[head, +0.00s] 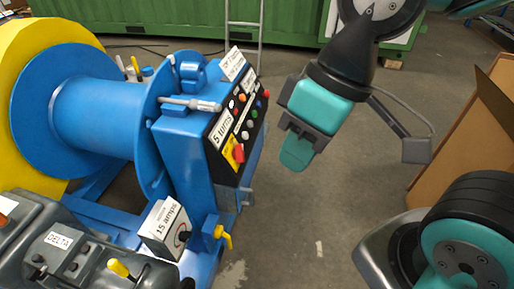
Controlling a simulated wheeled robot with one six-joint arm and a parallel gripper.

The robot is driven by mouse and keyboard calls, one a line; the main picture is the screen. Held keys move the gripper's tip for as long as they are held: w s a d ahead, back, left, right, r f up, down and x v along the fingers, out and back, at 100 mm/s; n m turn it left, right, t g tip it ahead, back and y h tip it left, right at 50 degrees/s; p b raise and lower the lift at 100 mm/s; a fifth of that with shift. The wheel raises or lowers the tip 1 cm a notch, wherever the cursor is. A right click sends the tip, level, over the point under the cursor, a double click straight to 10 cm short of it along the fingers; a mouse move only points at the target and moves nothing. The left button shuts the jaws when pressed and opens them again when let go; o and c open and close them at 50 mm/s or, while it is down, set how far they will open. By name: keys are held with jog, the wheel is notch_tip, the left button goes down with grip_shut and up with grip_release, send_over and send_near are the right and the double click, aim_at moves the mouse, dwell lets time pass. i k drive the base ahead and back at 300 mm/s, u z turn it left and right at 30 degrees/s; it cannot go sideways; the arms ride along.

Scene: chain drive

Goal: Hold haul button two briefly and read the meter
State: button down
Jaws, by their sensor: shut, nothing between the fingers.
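A black control panel (240,130) with several small coloured buttons sits on the sloping face of the blue winch housing (182,150). Its labels are too small to tell which button is haul button two. A larger red knob (238,153) on a yellow plate is at the panel's lower end. A plate reading "5 amps" (222,127) lies along the panel's left edge. I cannot make out a meter face for certain. My gripper (297,155) is shut and empty, in the air to the right of the panel and apart from it, fingers pointing down.
A white box marked "15 amps" (160,222) with a dark knob stands below the panel, near a yellow valve handle (224,236). A grey unit marked "DELTA" (50,250) is at lower left. A cardboard box (450,150) is at right. Grey floor between is clear.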

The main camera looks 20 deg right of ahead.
aim_at(245, 136)
jog(key=u, duration=0.05)
jog(key=k, duration=0.1)
jog(key=z, duration=1.2)
jog(key=i, duration=0.6)
jog(key=u, duration=0.15)
